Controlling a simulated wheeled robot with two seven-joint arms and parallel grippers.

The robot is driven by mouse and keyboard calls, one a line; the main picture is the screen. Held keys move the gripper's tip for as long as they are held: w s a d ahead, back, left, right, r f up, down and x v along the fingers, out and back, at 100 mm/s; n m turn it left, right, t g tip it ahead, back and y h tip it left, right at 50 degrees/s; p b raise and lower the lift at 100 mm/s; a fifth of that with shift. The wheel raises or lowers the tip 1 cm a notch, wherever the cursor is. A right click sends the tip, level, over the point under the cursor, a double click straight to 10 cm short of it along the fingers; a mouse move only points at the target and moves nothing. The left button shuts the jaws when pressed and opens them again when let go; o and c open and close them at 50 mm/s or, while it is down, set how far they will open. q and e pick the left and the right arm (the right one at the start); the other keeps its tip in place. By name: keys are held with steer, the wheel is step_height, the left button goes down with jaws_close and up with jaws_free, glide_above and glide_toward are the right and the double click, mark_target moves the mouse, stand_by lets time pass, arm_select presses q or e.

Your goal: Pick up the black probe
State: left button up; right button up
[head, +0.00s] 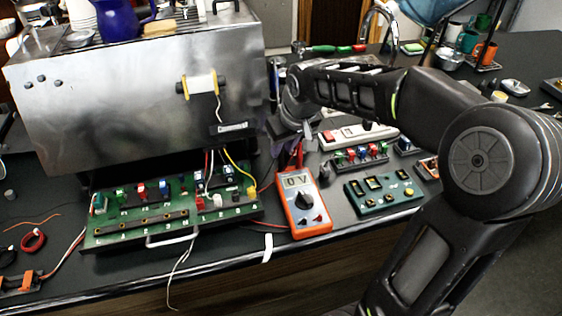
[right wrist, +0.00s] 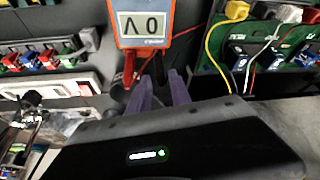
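The orange multimeter (head: 303,204) lies on the dark bench, its display reading 0 V. It also shows upside down at the top of the right wrist view (right wrist: 143,22). Red probe parts (head: 299,155) stand just behind the meter. In the right wrist view, a dark shape that may be the black probe (right wrist: 158,68) shows beyond and between my fingertips; its outline is unclear. My right gripper (right wrist: 161,78) points at the area behind the meter, its two purple fingers apart. In the head view my right gripper (head: 297,135) is small and partly blurred into the background. My left gripper is not in view.
A steel brewer (head: 130,100) stands at the left. A green circuit board (head: 170,212) lies before it with yellow, red and white wires. Right of the meter are a dark green board (head: 383,194) and a white power strip (head: 357,136). The bench's front edge is close.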

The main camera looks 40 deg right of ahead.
mark_target(281, 161)
steer(key=p+x, duration=0.1)
steer(key=x, duration=0.4)
steer(key=shift+s+f, duration=0.1)
steer(key=shift+c, duration=0.6)
jaws_close()
